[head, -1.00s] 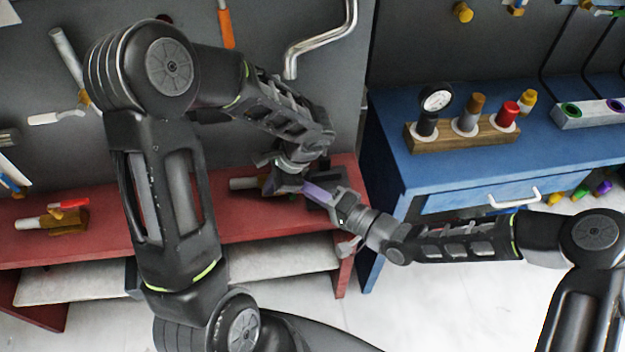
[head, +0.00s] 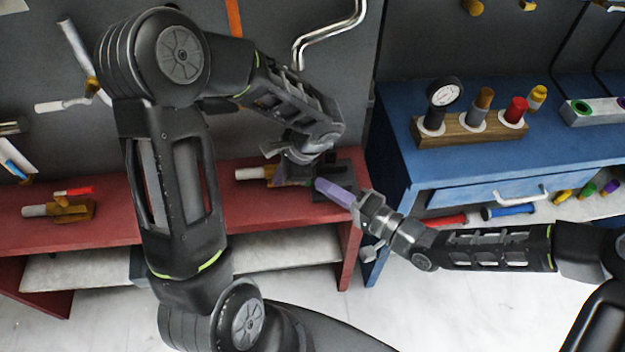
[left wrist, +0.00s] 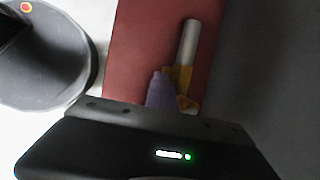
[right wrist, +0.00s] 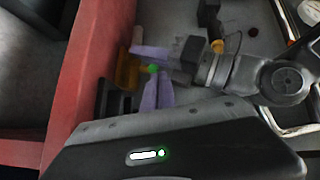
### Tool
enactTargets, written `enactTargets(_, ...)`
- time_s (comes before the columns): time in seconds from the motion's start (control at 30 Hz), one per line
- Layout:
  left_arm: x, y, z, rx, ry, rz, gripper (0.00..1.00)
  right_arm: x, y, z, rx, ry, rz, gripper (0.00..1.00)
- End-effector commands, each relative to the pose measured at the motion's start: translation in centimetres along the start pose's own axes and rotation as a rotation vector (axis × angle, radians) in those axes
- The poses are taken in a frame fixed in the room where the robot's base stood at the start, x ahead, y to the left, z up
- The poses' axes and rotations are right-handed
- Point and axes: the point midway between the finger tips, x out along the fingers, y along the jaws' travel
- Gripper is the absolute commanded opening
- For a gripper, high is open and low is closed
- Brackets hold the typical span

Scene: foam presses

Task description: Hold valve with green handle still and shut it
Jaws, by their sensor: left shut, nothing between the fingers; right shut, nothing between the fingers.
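The valve with the green handle lies on the red bench; its pale pipe and brass body (head: 258,173) show in the head view, partly hidden by my left gripper. In the right wrist view its brass body (right wrist: 127,70) and green handle (right wrist: 153,69) show. In the left wrist view the brass body (left wrist: 183,82) and pale pipe (left wrist: 189,42) show. My left gripper (head: 290,180) is shut and empty, pointing down close beside the valve. My right gripper (head: 318,183) is shut, its purple fingertips close to the green handle; I cannot tell whether they touch it.
A dark block (head: 340,186) stands on the red bench (head: 130,217) right of the valve. Another valve with a red handle (head: 72,208) lies at the bench's left. The blue cabinet (head: 395,150) stands to the right, holding a wooden rack (head: 462,132) of plugs and a gauge.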

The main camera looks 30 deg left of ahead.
Motion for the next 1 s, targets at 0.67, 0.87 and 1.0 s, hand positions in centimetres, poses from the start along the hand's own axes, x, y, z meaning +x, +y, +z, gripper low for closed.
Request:
enactTargets(0.67, 0.1, 0.1, 0.3, -0.003, -0.006, 0.004, 0.00, -6.6, -0.6, 2.9, -0.002, 0.010, 0.002, 0.00)
enactTargets(0.87, 0.1, 0.1, 0.4, -0.003, -0.007, 0.004, 0.00, -6.7, -0.4, 1.9, -0.004, 0.017, 0.004, 0.00)
enactTargets(1.0, 0.1, 0.1, 0.4, -0.003, -0.007, 0.004, 0.00, -6.9, 0.5, -1.8, -0.004, 0.044, 0.009, 0.00)
